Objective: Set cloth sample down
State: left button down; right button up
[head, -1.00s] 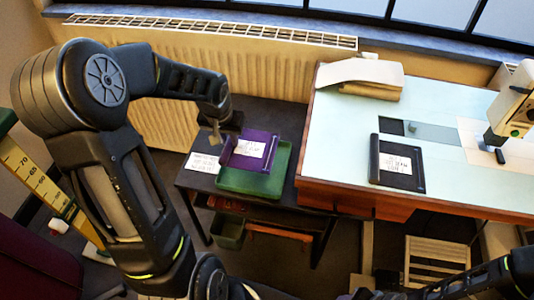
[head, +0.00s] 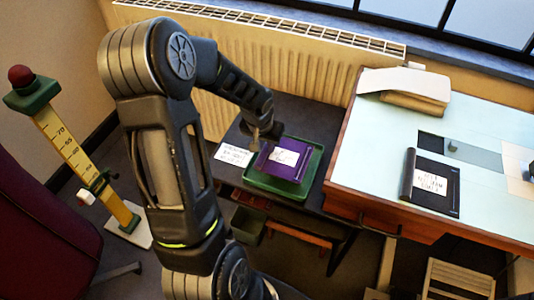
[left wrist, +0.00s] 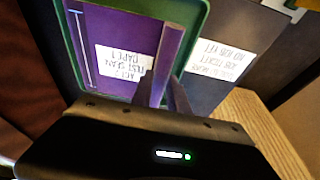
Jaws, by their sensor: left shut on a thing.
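The cloth sample is a flat purple piece (head: 266,163) with a white label. It is over the green tray (head: 304,187), inside its outline in the head view; whether it touches the tray floor I cannot tell. My left gripper (head: 270,132) is shut on the sample's edge. In the left wrist view the fingers (left wrist: 167,85) pinch a raised purple strip of the sample (left wrist: 90,24). The green tray rim (left wrist: 62,48) shows around the sample there. My right gripper is out of view.
The tray stands on a dark side table, with a printed white paper (head: 233,154) at its left. A pale-topped desk (head: 377,152) at right holds a black labelled folder-like piece (head: 412,178) and folded cream cloth (head: 400,82). A yellow measuring post (head: 75,160) stands at left. A radiator is behind.

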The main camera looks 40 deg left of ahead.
pick_arm(q)
jog(key=shift+f+b, duration=0.35)
jog(key=shift+f, duration=1.45)
jog(key=shift+f, duration=0.2)
jog(key=c, duration=1.6)
grip_release()
jog(key=shift+o, duration=0.2)
